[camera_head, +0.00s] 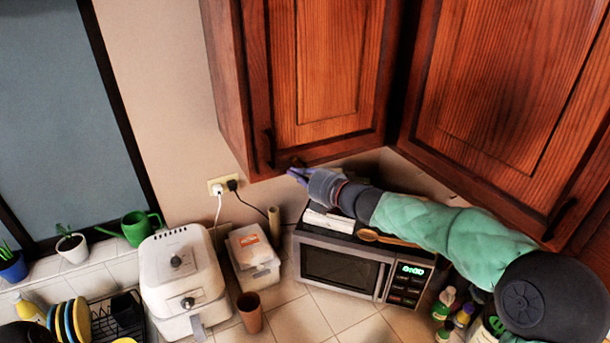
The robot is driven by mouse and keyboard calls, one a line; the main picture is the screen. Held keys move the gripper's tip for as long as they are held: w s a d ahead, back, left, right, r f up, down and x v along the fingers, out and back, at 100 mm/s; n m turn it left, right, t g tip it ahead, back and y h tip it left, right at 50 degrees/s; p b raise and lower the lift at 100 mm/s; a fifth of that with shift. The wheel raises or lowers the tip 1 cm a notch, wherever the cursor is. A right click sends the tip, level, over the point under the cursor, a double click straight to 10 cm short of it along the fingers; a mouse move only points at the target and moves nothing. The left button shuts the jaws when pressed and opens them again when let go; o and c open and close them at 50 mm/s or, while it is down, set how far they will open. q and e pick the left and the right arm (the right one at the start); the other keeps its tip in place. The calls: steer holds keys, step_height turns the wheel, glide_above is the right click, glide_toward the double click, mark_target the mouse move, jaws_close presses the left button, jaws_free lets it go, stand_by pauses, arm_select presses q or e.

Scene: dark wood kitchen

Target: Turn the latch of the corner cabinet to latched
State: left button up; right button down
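The corner cabinet (325,70) is a red-brown wooden wall cabinet with a panelled door, which looks closed. A dark vertical handle (270,147) is at the door's lower left. A small brown piece that looks like the latch (296,160) sits at the door's bottom edge, right of the handle; its setting is too small to tell. My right gripper (291,172) reaches in from the right, with its bluish fingertips just below this piece. I cannot tell whether they touch it or how far the fingers are apart. My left gripper is not in view.
A microwave (342,268) stands below my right arm, with a wooden spoon (370,236) and other items on top. A white air fryer (183,281), a white container (252,255) and a brown cup (250,312) stand left of it. Another wall cabinet (500,90) adjoins at right.

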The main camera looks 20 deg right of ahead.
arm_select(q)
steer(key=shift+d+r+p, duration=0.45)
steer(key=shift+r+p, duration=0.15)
arm_select(e)
steer(key=shift+d+r+m+t+y, duration=0.15)
steer(key=shift+r+m+t+y, duration=0.1)
steer(key=shift+m, duration=0.6)
steer(key=shift+d+r+m+t+y, duration=0.15)
steer(key=shift+r+m+y, duration=0.1)
steer(key=shift+m, duration=0.6)
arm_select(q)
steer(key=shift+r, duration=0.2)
arm_select(e)
steer(key=shift+d+m, duration=0.1)
steer(key=shift+m, duration=0.4)
